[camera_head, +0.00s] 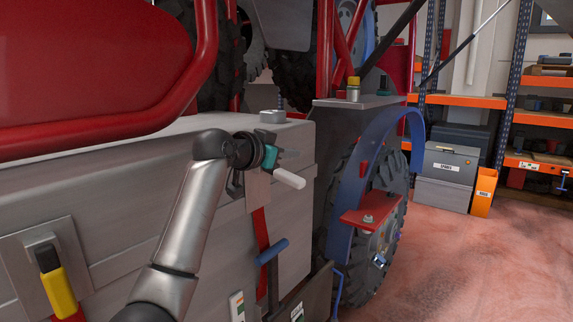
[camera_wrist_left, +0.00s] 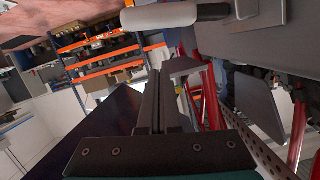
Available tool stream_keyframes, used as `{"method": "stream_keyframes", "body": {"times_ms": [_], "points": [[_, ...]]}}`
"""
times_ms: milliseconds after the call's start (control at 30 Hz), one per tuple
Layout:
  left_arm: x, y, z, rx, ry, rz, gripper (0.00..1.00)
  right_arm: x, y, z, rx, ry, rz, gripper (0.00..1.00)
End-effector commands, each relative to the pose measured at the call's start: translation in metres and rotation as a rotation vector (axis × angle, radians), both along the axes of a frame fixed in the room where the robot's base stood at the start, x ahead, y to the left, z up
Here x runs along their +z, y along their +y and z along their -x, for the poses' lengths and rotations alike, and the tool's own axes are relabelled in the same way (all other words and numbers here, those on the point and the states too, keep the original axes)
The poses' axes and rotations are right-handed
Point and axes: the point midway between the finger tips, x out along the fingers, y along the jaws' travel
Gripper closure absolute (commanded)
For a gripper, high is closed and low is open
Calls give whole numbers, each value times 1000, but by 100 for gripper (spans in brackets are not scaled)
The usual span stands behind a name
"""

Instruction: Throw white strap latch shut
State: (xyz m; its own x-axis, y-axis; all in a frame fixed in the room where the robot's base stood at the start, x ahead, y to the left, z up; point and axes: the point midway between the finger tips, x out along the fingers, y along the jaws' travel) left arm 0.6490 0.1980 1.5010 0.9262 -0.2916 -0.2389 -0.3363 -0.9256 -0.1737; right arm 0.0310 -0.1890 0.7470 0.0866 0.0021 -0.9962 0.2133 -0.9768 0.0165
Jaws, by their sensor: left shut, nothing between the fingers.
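The white strap latch handle (camera_head: 289,178) sticks out from its latch plate (camera_head: 258,190) on the side of the grey truck box, above a red strap. It also shows at the top of the left wrist view (camera_wrist_left: 160,16), on a dark stem. My left gripper (camera_head: 289,154) is shut and empty, just above the white handle in the head view. In the left wrist view its closed fingers (camera_wrist_left: 153,98) point toward the handle. I cannot tell if they touch it. The arm hides part of the latch mount. My right gripper is not in view.
A yellow-handled latch (camera_head: 58,290) is at the lower left of the box, and a blue handle (camera_head: 271,251) sits below the white one. A large wheel (camera_head: 375,225) with a blue fender is at the right. Orange shelves (camera_head: 465,101) stand behind. The reddish floor is clear at right.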

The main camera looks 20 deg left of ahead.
Motion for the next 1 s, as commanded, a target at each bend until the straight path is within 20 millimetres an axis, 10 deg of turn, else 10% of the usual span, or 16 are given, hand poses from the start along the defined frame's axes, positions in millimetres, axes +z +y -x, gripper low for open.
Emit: {"method": "stream_keyframes", "body": {"times_ms": [300, 1000], "points": [[-35, 6, -3, 0, 1, 1, 100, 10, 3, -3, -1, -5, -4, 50], [-44, 17, -3, 3, -29, -78, 100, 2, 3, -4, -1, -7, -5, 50]]}}
